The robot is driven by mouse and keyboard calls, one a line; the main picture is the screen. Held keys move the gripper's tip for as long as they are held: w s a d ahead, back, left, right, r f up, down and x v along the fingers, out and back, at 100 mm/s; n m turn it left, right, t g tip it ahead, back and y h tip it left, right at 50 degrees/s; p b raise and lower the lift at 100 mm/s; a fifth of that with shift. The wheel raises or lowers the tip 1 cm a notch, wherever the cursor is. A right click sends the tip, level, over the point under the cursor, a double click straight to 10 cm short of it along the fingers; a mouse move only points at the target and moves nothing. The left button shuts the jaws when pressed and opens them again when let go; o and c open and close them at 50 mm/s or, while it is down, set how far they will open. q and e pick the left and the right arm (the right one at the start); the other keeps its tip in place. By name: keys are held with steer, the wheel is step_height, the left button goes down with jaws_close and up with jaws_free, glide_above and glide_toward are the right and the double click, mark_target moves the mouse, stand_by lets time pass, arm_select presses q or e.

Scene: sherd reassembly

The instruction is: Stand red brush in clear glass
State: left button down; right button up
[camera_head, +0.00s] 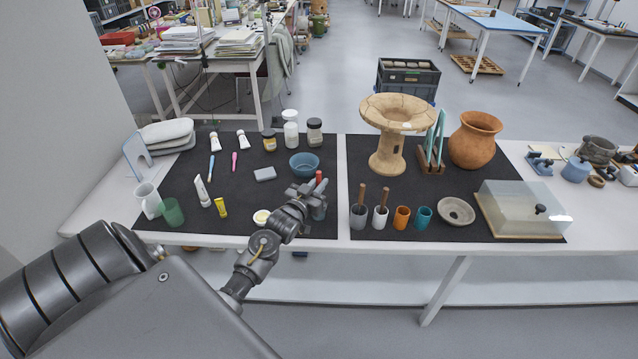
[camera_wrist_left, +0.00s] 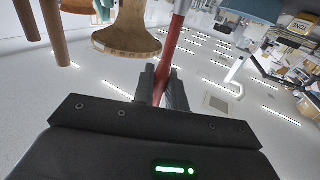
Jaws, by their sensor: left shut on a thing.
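My left gripper (camera_head: 314,190) is over the front right of the left black mat. In the left wrist view its fingers (camera_wrist_left: 163,88) are shut on the red handle of the brush (camera_wrist_left: 173,45), with a silvery part at the picture's top edge. In the head view only a short red piece of the brush (camera_head: 319,175) shows above the fingers. A greyish see-through vessel, perhaps the clear glass (camera_head: 320,211), shows partly below the fingers. The gripper hides much of it, and I cannot tell whether the brush is inside it. My right gripper is not in view.
A blue bowl (camera_head: 304,164) and a grey block (camera_head: 265,174) lie behind the gripper. Cups with wooden sticks (camera_head: 359,215), an orange cup (camera_head: 402,217) and a teal cup (camera_head: 424,217) stand to the right. A green glass (camera_head: 173,212) stands at the left.

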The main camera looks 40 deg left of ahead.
arm_select(q)
steer(key=c, duration=1.3)
jaws_free()
steer(key=shift+c, duration=0.2)
steer(key=shift+s, duration=0.1)
steer(key=s+d+b, duration=0.1)
steer(key=s+d, duration=0.1)
steer(key=s, duration=0.8)
steer(key=shift+s+b, duration=0.2)
steer(key=shift+b, duration=0.2)
